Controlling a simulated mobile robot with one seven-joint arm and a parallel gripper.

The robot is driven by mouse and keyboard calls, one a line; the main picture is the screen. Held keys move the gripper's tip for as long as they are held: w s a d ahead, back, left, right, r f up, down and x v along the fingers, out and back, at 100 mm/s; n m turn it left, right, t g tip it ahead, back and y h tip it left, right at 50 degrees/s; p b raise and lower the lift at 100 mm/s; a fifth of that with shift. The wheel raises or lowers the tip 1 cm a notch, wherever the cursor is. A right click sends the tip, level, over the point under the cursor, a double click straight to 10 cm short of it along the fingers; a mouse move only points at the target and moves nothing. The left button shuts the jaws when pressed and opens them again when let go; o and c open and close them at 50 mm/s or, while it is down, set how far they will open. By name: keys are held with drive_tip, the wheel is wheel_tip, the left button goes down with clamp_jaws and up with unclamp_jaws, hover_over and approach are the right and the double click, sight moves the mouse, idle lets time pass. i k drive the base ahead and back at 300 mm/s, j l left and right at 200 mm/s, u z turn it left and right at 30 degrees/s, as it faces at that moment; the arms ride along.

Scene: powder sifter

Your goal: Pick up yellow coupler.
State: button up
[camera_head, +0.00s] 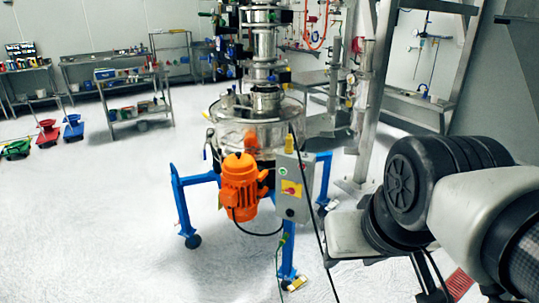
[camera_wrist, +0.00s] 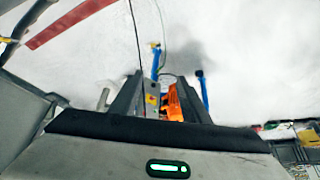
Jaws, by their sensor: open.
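A small yellow piece (camera_head: 289,142) stands at the top of the grey control box (camera_head: 291,187) on the sifter. Another small yellow piece (camera_head: 297,283) lies by the foot of the front blue leg; a yellow bit (camera_wrist: 155,45) also shows by a leg's end in the wrist view. I cannot tell which is the coupler. My gripper (camera_wrist: 158,82) is open in the wrist view. The control box (camera_wrist: 152,98) and orange motor (camera_wrist: 174,103) appear between its fingers, some distance beyond. No object is seen held. The fingertips are not clear in the head view.
The steel sifter (camera_head: 258,115) stands on blue legs (camera_head: 182,205), with the orange motor (camera_head: 239,183) on its front. A cable runs down from the box. A steel frame (camera_head: 372,90) stands to the right. Open floor (camera_head: 90,230) lies to the left.

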sight(289, 149)
drive_tip(key=i+j+z, duration=0.15)
drive_tip(key=i+j, duration=0.15)
drive_tip(key=i+j+z, duration=0.15)
drive_tip(key=i+j, duration=0.2)
drive_tip(key=i+j+z, duration=0.15)
drive_tip(key=i+j, duration=0.2)
drive_tip(key=i+j+z, duration=0.15)
drive_tip(key=i+j, duration=0.2)
drive_tip(key=i+j+z, duration=0.1)
drive_tip(key=i+j, duration=0.15)
drive_tip(key=j, duration=0.25)
drive_tip(key=i+j+z, duration=0.15)
drive_tip(key=i+j, duration=0.15)
drive_tip(key=j, duration=0.2)
